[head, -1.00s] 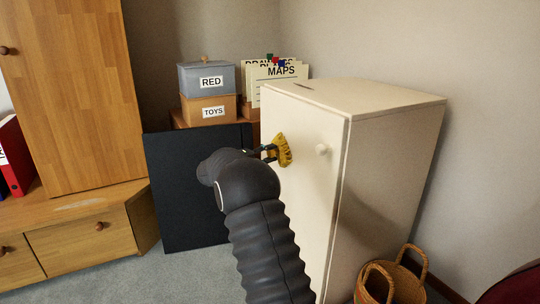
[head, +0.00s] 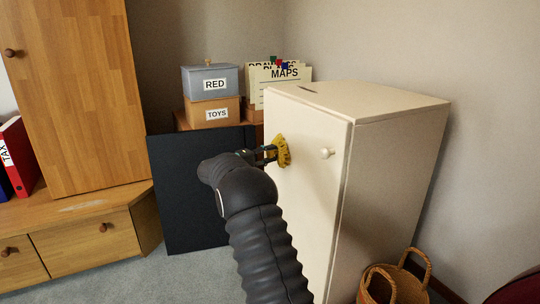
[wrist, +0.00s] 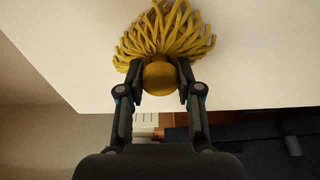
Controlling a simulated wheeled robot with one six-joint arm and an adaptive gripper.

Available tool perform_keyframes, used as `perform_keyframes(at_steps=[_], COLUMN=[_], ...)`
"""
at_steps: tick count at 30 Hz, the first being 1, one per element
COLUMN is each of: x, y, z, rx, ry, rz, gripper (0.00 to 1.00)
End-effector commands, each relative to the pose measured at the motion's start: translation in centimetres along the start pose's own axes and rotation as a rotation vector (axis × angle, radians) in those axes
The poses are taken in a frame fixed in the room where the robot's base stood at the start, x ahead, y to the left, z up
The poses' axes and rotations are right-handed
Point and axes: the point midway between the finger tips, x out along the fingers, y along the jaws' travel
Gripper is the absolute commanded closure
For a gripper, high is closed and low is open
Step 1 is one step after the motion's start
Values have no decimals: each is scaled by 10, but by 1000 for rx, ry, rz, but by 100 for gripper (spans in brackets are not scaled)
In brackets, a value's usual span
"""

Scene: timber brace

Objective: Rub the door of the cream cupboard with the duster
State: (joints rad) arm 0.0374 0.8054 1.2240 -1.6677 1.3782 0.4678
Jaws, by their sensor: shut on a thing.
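The cream cupboard (head: 395,150) stands against the wall, its door (head: 304,200) shut and facing left, with a round knob (head: 327,153). The yellow duster (head: 284,151) is at the upper left part of the door, left of the knob. My gripper (head: 268,154) is shut on the duster. In the wrist view, my gripper (wrist: 160,88) has its fingers on either side of the duster's round yellow base, and the duster's strands (wrist: 168,30) spread against the pale door surface (wrist: 260,60). They appear to touch it.
A wicker basket (head: 395,285) stands by the cupboard's foot at lower right. A black panel (head: 185,195) leans left of the cupboard. Behind are a TOYS box (head: 213,112), a RED box (head: 210,82) and MAPS folders (head: 283,90). A wooden cabinet (head: 75,100) stands at left.

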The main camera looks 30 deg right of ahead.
Motion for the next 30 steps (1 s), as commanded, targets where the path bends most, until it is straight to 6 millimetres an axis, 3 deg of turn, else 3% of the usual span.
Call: perform_keyframes(at_steps=[3, 15, 30], x=[-17, -50, -58], y=[0, 0, 0], z=[-5, -9, -10], rx=[1, 1, 1], ry=[9, 9, 8], rz=[1, 0, 0], gripper=[100, 100, 100])
